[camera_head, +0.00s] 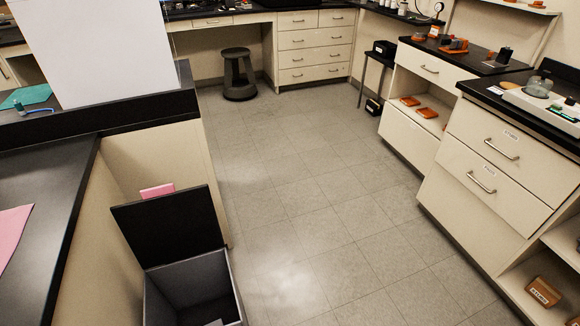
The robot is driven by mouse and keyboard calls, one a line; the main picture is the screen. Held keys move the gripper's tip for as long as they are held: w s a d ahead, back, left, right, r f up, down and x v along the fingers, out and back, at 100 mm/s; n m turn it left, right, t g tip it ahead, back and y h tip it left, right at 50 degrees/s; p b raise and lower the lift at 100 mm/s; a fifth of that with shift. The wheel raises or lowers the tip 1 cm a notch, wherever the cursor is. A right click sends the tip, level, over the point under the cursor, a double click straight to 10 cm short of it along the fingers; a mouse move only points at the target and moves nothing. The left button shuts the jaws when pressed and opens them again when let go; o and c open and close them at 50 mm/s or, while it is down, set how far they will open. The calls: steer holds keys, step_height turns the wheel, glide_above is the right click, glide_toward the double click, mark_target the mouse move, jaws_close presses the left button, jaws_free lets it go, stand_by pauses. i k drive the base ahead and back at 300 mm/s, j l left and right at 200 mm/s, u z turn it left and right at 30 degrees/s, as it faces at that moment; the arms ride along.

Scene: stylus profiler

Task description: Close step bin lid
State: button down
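The step bin (190,283) stands on the floor at the lower left, against the end of the left bench. Its body is grey and open at the top, and its lower part is cut off by the picture's bottom edge. Its black lid (168,226) is raised and leans back towards the bench. The inside looks dark, with a small light scrap near the bottom edge. My gripper is not in view.
The left bench (45,200) has a black top and borders the bin. Drawer cabinets (505,165) line the right side. A black stool (238,75) stands at the back. The tiled floor (320,220) between them is clear. A pink item (157,190) shows behind the lid.

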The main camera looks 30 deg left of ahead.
mark_target(168, 225)
steer(key=i+l+z, duration=0.45)
steer(key=i+z, duration=0.15)
steer(key=z, duration=0.15)
steer(key=i+l+u, duration=0.1)
steer(key=i+u, duration=0.35)
steer(key=i, duration=0.2)
steer(key=i+j+u, duration=0.1)
steer(key=u, duration=0.3)
steer(key=i+u, duration=0.55)
steer(key=u, duration=0.25)
steer(key=i+l+u, duration=0.1)
steer(key=i+u, duration=0.25)
steer(key=i+j+u, duration=0.1)
steer(key=i+u, duration=0.5)
steer(key=i+j, duration=0.05)
